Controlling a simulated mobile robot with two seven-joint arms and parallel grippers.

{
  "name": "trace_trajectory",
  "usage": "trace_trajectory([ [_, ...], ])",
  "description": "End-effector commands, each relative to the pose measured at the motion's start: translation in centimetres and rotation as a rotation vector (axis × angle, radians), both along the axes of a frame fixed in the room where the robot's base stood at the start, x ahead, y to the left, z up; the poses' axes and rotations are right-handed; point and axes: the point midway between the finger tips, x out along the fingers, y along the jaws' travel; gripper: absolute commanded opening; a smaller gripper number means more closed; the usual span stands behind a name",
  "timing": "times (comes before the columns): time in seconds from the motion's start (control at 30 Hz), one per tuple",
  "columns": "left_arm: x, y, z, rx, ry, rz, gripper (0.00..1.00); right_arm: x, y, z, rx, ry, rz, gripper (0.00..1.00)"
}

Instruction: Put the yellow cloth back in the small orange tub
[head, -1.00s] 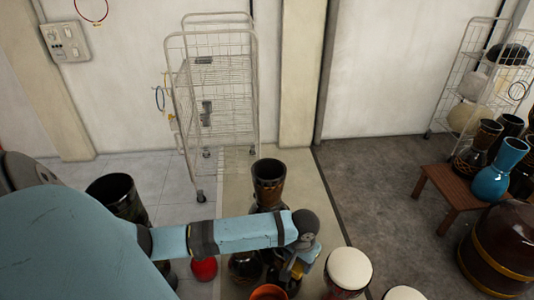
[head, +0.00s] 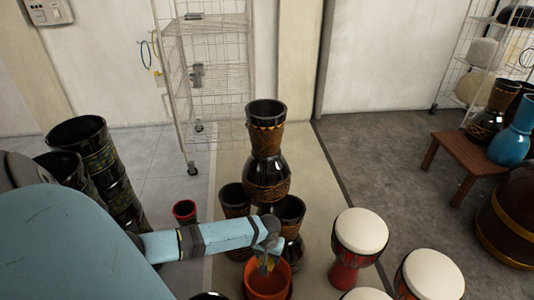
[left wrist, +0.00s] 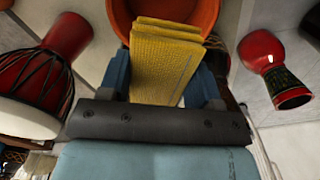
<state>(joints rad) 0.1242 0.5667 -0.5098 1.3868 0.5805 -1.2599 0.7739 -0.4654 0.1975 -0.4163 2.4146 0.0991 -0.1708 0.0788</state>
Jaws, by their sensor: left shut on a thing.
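The yellow cloth (left wrist: 165,65) is a folded, textured stack, held between the blue fingers of my left gripper (left wrist: 163,85). My left gripper (head: 268,258) is shut on it, above the orange tub (head: 268,283) in the head view. In the left wrist view the tub (left wrist: 205,12) opens just past the cloth's far end. The cloth's end overlaps the tub's opening in both views. I cannot tell how far inside it reaches. In the head view only a little of the cloth (head: 269,264) shows below my wrist. My right gripper is not in view.
Dark goblet drums (head: 266,150) stand close behind the tub. Red drums with white heads (head: 361,232) stand to its right. A small red drum (head: 185,211) and a dark stack (head: 95,165) are left. A wire cart (head: 205,75) stands behind.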

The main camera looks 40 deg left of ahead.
Motion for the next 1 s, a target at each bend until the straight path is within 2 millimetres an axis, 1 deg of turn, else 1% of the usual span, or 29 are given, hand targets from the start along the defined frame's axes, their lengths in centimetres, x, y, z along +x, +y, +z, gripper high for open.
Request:
trace_trajectory([
  [0.03,0.0,0.3,-1.2,0.001,0.0,0.007,0.39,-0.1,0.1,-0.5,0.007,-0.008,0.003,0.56],
  [0.17,-0.1,0.6,-2.5,0.002,-0.001,0.015,0.39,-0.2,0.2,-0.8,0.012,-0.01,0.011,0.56],
  [0.27,-0.1,0.6,-4.4,0.002,0.0,0.016,0.39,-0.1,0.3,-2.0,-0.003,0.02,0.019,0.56],
  [0.5,-0.1,0.6,-11.1,0.002,0.0,0.015,0.39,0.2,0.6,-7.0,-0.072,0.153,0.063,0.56],
  [0.63,-0.1,0.6,-14.3,0.003,-0.001,0.015,0.39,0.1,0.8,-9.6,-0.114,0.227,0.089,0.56],
  [0.7,-0.1,0.6,-15.7,0.003,-0.001,0.015,0.39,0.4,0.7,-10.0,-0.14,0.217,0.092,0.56],
  [0.8,-0.1,0.6,-17.0,0.003,-0.002,0.015,0.39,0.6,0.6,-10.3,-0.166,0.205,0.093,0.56],
  [1.0,-0.1,0.6,-18.1,0.002,-0.002,0.014,0.39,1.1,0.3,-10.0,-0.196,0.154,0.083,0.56],
])
